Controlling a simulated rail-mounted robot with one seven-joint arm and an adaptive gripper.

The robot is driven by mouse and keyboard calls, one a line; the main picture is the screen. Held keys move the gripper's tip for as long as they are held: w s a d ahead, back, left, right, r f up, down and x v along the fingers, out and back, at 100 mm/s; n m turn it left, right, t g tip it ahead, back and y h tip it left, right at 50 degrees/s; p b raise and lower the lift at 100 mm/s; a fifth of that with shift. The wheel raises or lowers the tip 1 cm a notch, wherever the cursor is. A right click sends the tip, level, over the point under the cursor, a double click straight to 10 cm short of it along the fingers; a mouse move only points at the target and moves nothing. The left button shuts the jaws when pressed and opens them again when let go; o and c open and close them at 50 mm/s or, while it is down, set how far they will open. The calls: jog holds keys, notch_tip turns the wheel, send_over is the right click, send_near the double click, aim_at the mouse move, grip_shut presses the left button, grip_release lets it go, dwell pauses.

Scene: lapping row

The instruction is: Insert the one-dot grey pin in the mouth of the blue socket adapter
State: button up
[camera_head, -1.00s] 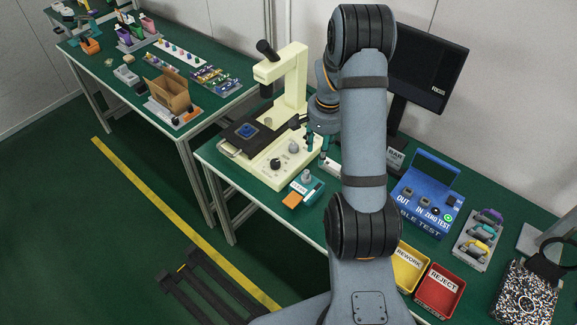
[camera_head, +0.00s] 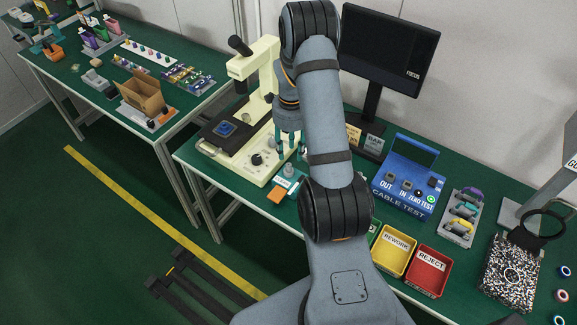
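My gripper (camera_head: 290,146) points down beside the cream microscope, partly behind my own arm. Its two teal fingers look apart, with nothing visible between them. Below it on the bench is a small teal tray (camera_head: 293,183) with a white label. A grey knob-like piece (camera_head: 289,170) stands on that tray; I cannot tell whether it is the one-dot grey pin, and no dots can be made out. A small blue part (camera_head: 226,128) sits on the microscope's black stage, left of my gripper. It may be the blue socket adapter; its mouth cannot be made out.
The microscope (camera_head: 262,110) stands close to my gripper's left. An orange block (camera_head: 277,195) lies in front of the teal tray. A blue cable tester (camera_head: 405,187), yellow REWORK bin (camera_head: 395,250) and red REJECT bin (camera_head: 428,270) stand to the right. Another bench (camera_head: 75,95) holds small parts.

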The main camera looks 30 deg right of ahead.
aim_at(289, 164)
jog(key=shift+s+a+f+p, duration=0.15)
jog(key=shift+f+p, duration=0.25)
jog(key=shift+f, duration=0.65)
jog(key=shift+a+f+p, duration=0.2)
jog(key=shift+f+p, duration=0.2)
jog(key=shift+f, duration=0.6)
jog(key=shift+s+a+f+p, duration=0.15)
jog(key=shift+f+p, duration=0.25)
jog(key=shift+f, duration=0.65)
jog(key=shift+c, duration=0.3)
jog(key=shift+w, duration=0.1)
jog(key=c, duration=0.8)
grip_shut()
